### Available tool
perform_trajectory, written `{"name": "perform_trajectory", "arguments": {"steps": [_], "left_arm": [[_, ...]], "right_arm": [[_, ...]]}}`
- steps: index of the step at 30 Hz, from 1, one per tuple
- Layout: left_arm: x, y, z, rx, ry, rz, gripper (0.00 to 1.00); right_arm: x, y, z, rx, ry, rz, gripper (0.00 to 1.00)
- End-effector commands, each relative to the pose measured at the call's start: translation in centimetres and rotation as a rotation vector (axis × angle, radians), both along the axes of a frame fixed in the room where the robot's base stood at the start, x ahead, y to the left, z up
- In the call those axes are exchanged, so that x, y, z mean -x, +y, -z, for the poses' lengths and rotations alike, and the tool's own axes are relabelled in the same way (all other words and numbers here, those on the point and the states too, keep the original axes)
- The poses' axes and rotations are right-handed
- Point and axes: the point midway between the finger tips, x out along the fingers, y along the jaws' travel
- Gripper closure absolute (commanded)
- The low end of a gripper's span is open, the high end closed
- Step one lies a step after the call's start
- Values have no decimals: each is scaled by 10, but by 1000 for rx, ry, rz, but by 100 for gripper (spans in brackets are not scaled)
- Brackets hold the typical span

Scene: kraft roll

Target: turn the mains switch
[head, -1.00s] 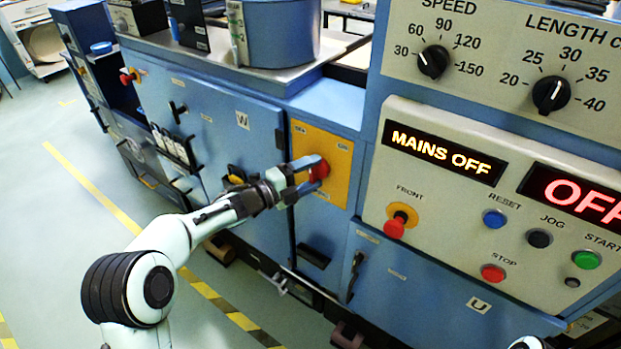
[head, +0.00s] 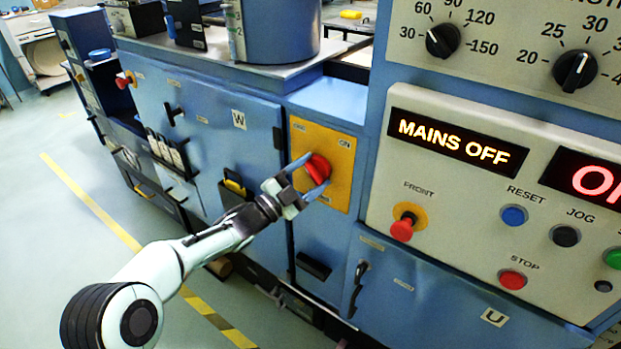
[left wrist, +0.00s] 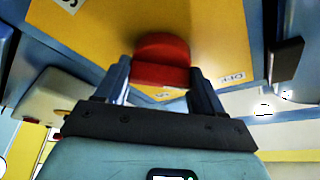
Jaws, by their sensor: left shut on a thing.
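The mains switch is a red knob (head: 317,168) on a yellow plate (head: 340,182) on the front of the blue machine. The plate has a label reading ON at its upper right. My left gripper (head: 309,175) is shut on the red knob, one finger on each side. In the left wrist view the knob (left wrist: 161,60) sits between the two fingers (left wrist: 160,82), and an OFF label shows upside down to its right. The lit display (head: 457,142) reads MAINS OFF. My right gripper is not in view.
A pale control panel (head: 452,215) to the right carries a red FRONT button (head: 403,228), a blue RESET button (head: 513,215) and a red STOP button (head: 512,280). A blue drum (head: 278,32) stands above the switch. Open floor (head: 60,250) lies at the left.

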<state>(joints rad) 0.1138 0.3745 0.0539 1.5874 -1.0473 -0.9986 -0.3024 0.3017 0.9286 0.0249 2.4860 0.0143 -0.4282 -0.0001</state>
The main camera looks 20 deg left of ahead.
Motion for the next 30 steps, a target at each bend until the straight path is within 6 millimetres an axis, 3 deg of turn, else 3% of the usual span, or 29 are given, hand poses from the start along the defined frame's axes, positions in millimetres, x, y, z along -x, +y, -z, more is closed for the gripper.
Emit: {"name": "perform_trajectory", "arguments": {"steps": [16, 17, 19, 30], "left_arm": [[0, 0, 0, 26, 12, 1, 62], [0, 0, 0, 26, 12, 1, 29], [0, 0, 1, 26, 12, 1, 6], [3, 3, 1, 23, 9, 0, 6]], "right_arm": [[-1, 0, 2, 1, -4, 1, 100], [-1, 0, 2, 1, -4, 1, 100], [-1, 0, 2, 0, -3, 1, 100], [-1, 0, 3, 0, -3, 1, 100]]}}
